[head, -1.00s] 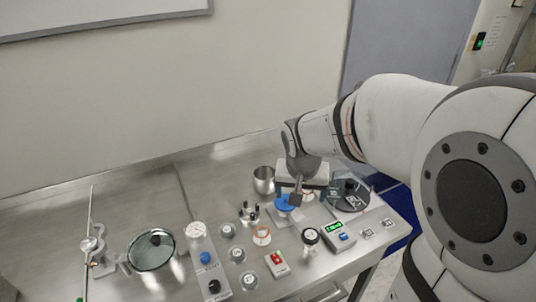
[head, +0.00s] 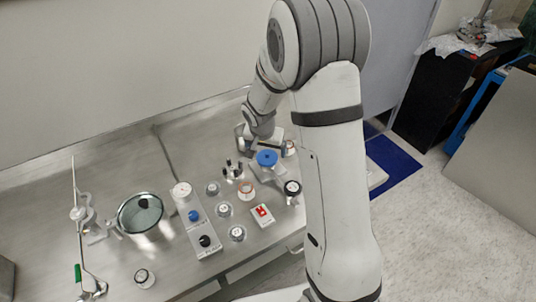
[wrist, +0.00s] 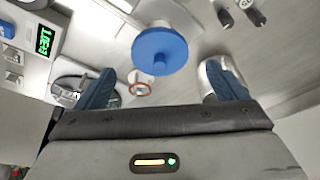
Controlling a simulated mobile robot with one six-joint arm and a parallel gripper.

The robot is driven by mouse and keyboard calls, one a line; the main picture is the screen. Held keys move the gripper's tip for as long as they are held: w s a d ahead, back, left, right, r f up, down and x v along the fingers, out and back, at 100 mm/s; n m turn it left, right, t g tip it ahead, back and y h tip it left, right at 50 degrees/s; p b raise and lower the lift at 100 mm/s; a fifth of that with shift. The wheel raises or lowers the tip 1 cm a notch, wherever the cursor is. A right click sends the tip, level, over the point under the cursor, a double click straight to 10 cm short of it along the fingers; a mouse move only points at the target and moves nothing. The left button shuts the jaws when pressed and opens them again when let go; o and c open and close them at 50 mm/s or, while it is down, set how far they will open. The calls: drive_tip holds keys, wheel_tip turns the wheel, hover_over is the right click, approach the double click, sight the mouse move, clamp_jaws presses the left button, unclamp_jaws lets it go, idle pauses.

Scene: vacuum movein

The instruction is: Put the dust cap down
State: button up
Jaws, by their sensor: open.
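The dust cap, a blue disc with a small knob (head: 267,158), sits on a pale grey fitting on the steel bench in the head view. In the wrist view the blue dust cap (wrist: 160,46) lies beyond the fingertips, near the top middle, with its knob towards me. My gripper (wrist: 158,74) is open, with its two dark blue fingers spread wide and nothing between them. It is apart from the cap. In the head view my gripper (head: 264,137) is just behind the cap and partly hidden by my arm.
A red-switch box (head: 262,215), a control panel (head: 200,232), several small jars and a round glass dish (head: 140,213) stand on the bench. A metal cup (wrist: 212,72) is close to the right finger. A display box (wrist: 43,40) is at left. The bench's left back is clear.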

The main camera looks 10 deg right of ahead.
sight(267, 153)
drive_tip(key=shift+x, duration=1.55)
drive_tip(key=shift+c, duration=0.5)
drive_tip(key=c, duration=1)
